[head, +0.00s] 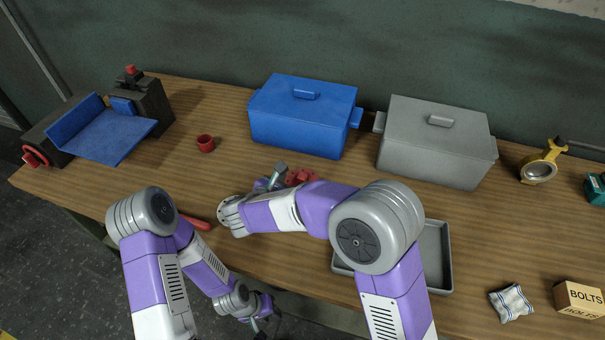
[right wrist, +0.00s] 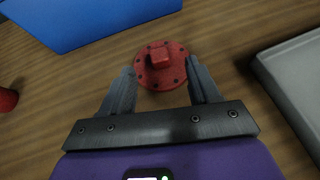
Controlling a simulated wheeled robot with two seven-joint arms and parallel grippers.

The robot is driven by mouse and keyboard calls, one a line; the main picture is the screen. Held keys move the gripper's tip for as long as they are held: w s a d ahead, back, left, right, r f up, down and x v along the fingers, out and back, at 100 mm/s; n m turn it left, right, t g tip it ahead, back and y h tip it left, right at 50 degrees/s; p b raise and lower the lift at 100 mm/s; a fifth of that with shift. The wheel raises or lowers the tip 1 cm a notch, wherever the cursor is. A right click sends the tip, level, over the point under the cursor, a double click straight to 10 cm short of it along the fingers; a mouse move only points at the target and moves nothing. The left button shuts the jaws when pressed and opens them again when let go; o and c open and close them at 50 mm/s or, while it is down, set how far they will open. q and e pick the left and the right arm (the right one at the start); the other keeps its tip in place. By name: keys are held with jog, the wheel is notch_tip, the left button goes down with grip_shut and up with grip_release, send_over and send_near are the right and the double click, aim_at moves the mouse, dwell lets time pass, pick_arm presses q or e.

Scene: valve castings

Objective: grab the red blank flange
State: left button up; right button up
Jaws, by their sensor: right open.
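The red blank flange (head: 301,176) lies on the wooden table in front of the blue lidded box, partly hidden by my right arm in the head view. In the right wrist view the flange (right wrist: 161,69) is a round red disc with bolt holes and a raised square boss in the middle. My right gripper (right wrist: 160,82) is open, with the near part of the flange appearing between its fingertips and no visible grip on it. In the head view my right gripper (head: 276,177) is just left of the flange. My left gripper (head: 266,309) is low, by the table's front edge; its jaws are unclear.
A blue lidded box (head: 300,125) and a grey lidded box (head: 436,150) stand at the back. A red cup (head: 206,143) and a red-handled item (head: 194,220) are to the left. The table between cup and flange is clear.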

aim_at(303, 175)
jog(key=shift+w+d+f, duration=0.3)
jog(key=shift+w+f, duration=0.15)
jog(key=shift+f, duration=0.05)
jog(key=b+x, duration=0.1)
jog(key=x, duration=0.2)
jog(key=shift+w+f+b, duration=0.25)
jog(key=shift+f+b, duration=0.1)
jog(key=shift+w+d+f, duration=0.1)
jog(key=shift+w, duration=0.2)
grip_shut()
